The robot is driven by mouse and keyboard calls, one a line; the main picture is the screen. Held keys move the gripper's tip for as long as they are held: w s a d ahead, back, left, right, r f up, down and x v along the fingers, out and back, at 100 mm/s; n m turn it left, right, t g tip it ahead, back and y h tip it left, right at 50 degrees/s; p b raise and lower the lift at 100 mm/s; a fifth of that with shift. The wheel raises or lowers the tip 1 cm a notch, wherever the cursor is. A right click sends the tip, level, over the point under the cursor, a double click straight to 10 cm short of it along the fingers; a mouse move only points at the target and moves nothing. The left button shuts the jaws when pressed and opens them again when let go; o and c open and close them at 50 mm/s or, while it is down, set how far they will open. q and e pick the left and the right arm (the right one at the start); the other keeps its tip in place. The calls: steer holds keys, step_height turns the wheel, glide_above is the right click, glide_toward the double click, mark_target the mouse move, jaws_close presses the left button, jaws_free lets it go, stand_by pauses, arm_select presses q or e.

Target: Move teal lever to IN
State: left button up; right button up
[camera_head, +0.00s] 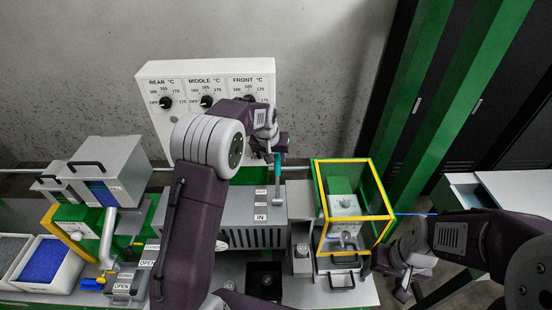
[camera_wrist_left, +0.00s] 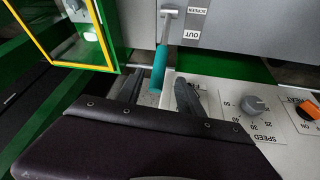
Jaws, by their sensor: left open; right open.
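The teal lever (camera_head: 277,166) is on the front of the grey machine (camera_head: 240,206), with its handle upright near the OUT label; the IN label (camera_head: 260,217) is lower down. In the left wrist view the teal handle (camera_wrist_left: 159,66) hangs from a metal stem beside the OUT label (camera_wrist_left: 194,36). My left gripper (camera_wrist_left: 160,88) is open, and the handle's end shows between its fingertips; I cannot tell whether they touch. In the head view the left gripper (camera_head: 277,142) is partly hidden by its own wrist. My right gripper (camera_head: 388,280) is open and empty at the lower right.
A yellow-framed clear box (camera_head: 371,200) stands right of the machine. A white dial panel (camera_head: 152,92) is behind my left arm. A white bin with blue pellets (camera_head: 43,262) is at the left. In the left wrist view a speed knob (camera_wrist_left: 254,104) is close by.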

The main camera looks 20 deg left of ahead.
mark_target(278, 163)
arm_select(q)
steer(key=p+x, duration=0.1)
steer(key=x, duration=0.3)
steer(key=p+x, duration=0.2)
steer(key=x, duration=0.2)
steer(key=shift+w, duration=0.5)
steer(key=shift+f+p, duration=0.3)
steer(key=shift+f, duration=0.25)
steer(key=shift+w, duration=0.1)
steer(key=shift+c, duration=0.8)
jaws_close()
steer(key=shift+w, duration=0.1)
